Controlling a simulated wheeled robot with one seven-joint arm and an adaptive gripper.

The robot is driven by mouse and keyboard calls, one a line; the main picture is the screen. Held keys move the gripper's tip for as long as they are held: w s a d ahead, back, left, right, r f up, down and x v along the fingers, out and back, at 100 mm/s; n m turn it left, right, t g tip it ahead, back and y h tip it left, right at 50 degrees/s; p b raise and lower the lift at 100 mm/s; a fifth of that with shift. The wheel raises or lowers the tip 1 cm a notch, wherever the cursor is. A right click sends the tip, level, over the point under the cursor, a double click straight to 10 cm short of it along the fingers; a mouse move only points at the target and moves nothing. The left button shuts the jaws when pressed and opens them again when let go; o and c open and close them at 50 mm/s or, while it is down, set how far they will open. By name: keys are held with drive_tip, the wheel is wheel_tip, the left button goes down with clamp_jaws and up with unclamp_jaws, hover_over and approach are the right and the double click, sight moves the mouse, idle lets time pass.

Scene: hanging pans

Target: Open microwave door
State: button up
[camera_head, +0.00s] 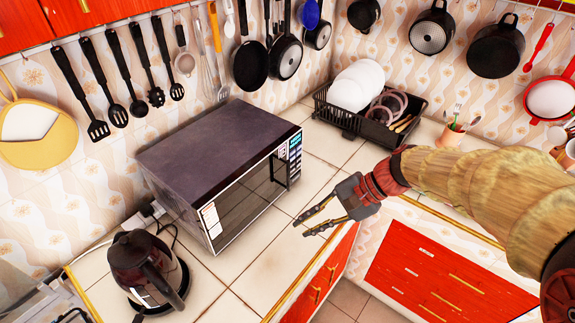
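The microwave (215,155) stands on the tiled counter along the left wall. It has a dark top and a silver front that faces right and toward me. Its door (240,203) looks shut, with a dark window. The dark upright handle (279,171) is at the door's right side, beside the lit control panel (295,152). My gripper (308,226) is in front of the microwave, to the right of and lower than the handle in the picture. Its two fingers are apart, point left and hold nothing. It appears clear of the door and handle.
A dark kettle (146,268) stands left of the microwave. A black dish rack (362,122) with plates is behind, in the corner. Utensils and pans hang on both walls. Bare counter (262,262) lies in front of the microwave, above red cabinets (440,272).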

drive_tip(key=w+d+f+m+t+y+p, duration=0.1)
drive_tip(key=w+f+m+t+y+p, duration=0.25)
drive_tip(key=w+m, duration=0.55)
drive_tip(key=w+f+m+t+y+p, duration=0.35)
drive_tip(key=w+f+m, duration=0.2)
drive_tip(key=w, duration=0.75)
drive_tip(key=shift+t+y, duration=0.3)
drive_tip(key=shift+t, duration=0.1)
drive_tip(key=x, duration=0.3)
drive_tip(key=b+x, duration=0.1)
drive_tip(key=x, duration=0.3)
drive_tip(key=shift+w+r, duration=0.2)
drive_tip(key=shift+r, duration=0.05)
drive_tip(key=shift+c, duration=1.3)
clamp_jaws()
